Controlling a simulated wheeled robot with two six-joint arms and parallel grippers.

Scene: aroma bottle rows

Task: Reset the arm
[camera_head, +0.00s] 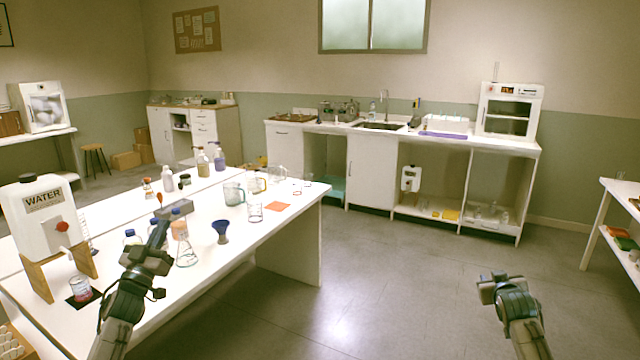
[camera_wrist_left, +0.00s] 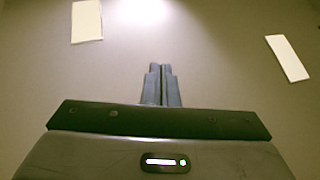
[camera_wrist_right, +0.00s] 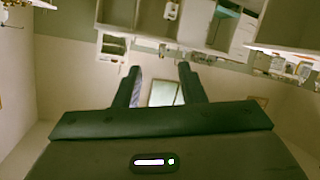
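My left gripper (camera_head: 160,230) is raised in front of the white lab table (camera_head: 285,230) in the head view and hides part of it. In the left wrist view the two fingers of the left gripper (camera_wrist_left: 160,70) are together with nothing visible between them, and only ceiling and light panels lie beyond. My right gripper (camera_head: 495,285) is over open floor, right of the table. In the right wrist view the right gripper (camera_wrist_right: 160,75) has its fingers apart and nothing between them; that view shows the room upside down.
A counter with a sink (camera_head: 382,126) lines the back wall. The floor (camera_head: 400,290) between is clear.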

